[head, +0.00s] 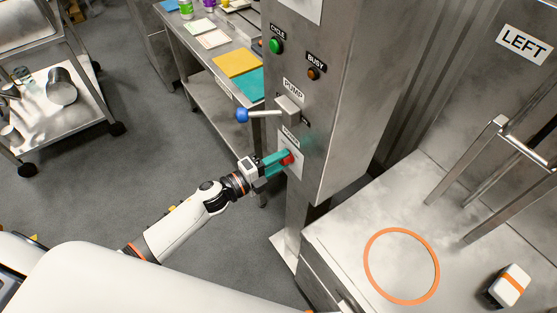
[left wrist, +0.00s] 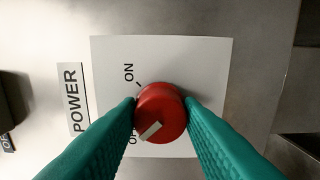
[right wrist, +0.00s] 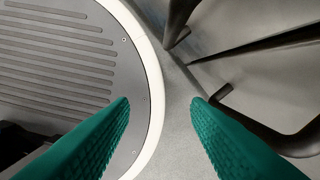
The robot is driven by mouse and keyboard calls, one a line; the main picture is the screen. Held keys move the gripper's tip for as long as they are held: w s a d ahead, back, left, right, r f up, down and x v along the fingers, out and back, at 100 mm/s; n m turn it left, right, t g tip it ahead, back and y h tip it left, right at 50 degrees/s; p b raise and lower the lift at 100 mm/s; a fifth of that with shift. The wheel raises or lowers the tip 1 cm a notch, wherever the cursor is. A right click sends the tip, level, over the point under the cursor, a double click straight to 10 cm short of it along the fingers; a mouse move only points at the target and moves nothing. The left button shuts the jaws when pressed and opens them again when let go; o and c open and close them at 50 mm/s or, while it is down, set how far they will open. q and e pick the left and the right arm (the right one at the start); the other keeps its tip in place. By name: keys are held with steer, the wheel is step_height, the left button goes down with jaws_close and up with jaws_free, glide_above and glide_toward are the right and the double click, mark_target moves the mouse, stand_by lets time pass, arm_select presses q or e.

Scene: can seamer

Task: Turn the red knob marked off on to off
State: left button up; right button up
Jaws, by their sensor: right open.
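The red knob (head: 287,159) sits on a white plate marked POWER, low on the front of the steel cabinet. It fills the middle of the left wrist view (left wrist: 160,112). Its white pointer mark is at the lower left, toward the OFF label, which a finger partly hides; the ON label (left wrist: 129,73) is clear. My left gripper (head: 279,160) has its green fingers on opposite sides of the knob, their tips against its rim (left wrist: 162,108). My right gripper (right wrist: 160,105) is open, with nothing between its fingers in the right wrist view.
A blue-tipped lever (head: 243,115) sticks out at the PUMP switch just above the left gripper. A green CYCLE button (head: 276,46) and BUSY lamp (head: 313,74) are higher up. A steel bench with an orange ring (head: 372,279) stands at right. The right wrist view shows a grooved round plate (right wrist: 60,60).

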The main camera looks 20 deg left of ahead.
arm_select(q)
steer(key=o, duration=0.4)
steer(key=shift+c, duration=0.2)
steer(key=b+v, duration=0.2)
steer(key=v, duration=1)
